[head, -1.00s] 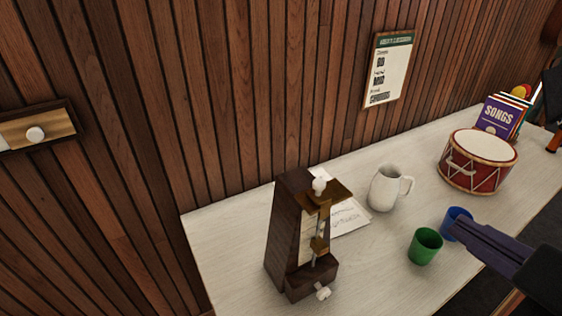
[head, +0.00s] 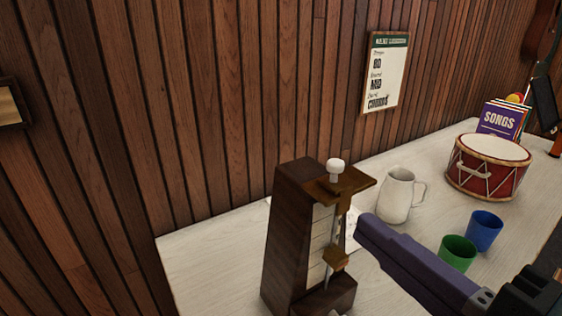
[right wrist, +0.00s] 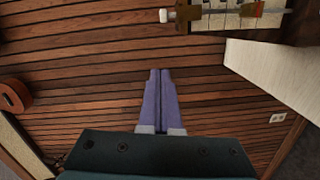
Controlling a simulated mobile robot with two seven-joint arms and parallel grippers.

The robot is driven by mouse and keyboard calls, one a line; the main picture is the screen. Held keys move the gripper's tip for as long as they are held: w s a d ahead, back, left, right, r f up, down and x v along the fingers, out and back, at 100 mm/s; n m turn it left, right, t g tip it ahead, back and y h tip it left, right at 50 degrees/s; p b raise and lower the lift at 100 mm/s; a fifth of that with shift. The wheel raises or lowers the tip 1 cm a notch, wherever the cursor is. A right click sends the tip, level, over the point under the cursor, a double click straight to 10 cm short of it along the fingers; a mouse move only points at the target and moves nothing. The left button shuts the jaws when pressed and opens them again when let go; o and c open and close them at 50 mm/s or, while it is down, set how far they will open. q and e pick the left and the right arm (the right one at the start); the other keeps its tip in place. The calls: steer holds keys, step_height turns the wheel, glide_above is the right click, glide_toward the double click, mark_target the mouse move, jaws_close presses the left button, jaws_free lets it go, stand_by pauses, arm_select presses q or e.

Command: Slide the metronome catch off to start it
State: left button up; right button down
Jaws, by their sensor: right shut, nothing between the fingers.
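The dark wooden metronome (head: 288,235) stands upright on the counter, with a pale scale and a brass weight (head: 336,259) on its rod. A brass catch plate (head: 350,188) with a white knob (head: 336,167) sits at its top front. In the right wrist view the fingertips (right wrist: 159,71) are apart from the knob. My left gripper is not in view.
A white jug (head: 396,196), a green cup (head: 457,252) and a blue cup (head: 484,231) stand right of the metronome. A red drum (head: 488,168) and songbooks (head: 503,121) are farther back. The wooden wall (head: 220,110) rises behind the counter (head: 205,250).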

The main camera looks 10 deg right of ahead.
mark_target(335, 174)
steer(key=w+f+p, duration=0.1)
steer(key=w+p, duration=0.1)
steer(key=w, duration=0.9)
steer(key=shift+w+d, duration=0.3)
steer(key=shift+d, duration=0.15)
